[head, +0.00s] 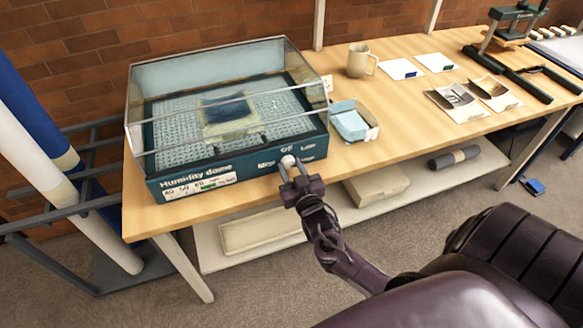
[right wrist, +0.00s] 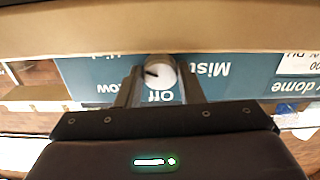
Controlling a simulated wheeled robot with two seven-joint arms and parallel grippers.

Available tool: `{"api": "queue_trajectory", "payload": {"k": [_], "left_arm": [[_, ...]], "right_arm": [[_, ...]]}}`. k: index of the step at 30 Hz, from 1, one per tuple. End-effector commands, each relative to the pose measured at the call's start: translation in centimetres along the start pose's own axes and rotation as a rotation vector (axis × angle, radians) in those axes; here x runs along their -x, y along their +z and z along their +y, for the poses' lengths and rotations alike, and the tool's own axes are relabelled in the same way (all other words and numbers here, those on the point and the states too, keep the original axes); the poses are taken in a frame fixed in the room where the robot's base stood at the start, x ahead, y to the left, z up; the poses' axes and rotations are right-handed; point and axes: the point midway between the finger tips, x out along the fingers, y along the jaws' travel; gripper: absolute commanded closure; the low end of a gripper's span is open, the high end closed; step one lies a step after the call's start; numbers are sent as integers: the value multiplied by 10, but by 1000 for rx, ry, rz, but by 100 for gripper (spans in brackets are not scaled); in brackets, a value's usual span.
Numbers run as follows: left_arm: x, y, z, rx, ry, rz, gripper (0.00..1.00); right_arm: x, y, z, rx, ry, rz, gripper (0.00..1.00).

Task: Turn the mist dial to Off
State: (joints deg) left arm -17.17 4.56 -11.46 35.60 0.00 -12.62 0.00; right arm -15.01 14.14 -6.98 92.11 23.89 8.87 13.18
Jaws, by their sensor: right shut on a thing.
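The humidity dome (head: 165,183), a teal tray with a clear cover, stands at the left end of the table. Its white mist dial (head: 288,160) is on the front face near the right corner, beside the words Mist and Off. My right gripper (head: 291,168) is shut on the dial, one finger on each side. The right wrist view is upside down and shows the dial (right wrist: 164,68) between the fingers of the gripper (right wrist: 160,88). The dial's dark mark points left there, towards the side with Low and another, partly hidden label; Off is below the dial. My left gripper is out of view.
A light blue box (head: 350,122) and a mug (head: 360,61) stand right of the dome. Cards and photographs (head: 457,101) lie farther right. A shelf below holds flat boxes (head: 260,230). Long rolls (head: 85,215) lean at the left.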

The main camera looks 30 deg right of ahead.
Motion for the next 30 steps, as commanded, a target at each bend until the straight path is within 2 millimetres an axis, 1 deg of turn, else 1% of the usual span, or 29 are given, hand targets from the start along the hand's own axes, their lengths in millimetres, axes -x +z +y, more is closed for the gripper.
{"api": "queue_trajectory", "payload": {"k": [9, 30], "left_arm": [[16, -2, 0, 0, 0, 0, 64], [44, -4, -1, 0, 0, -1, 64]], "right_arm": [[0, -2, 0, 270, 0, -1, 89], [0, -2, 1, 938, -1, 0, 89]]}}
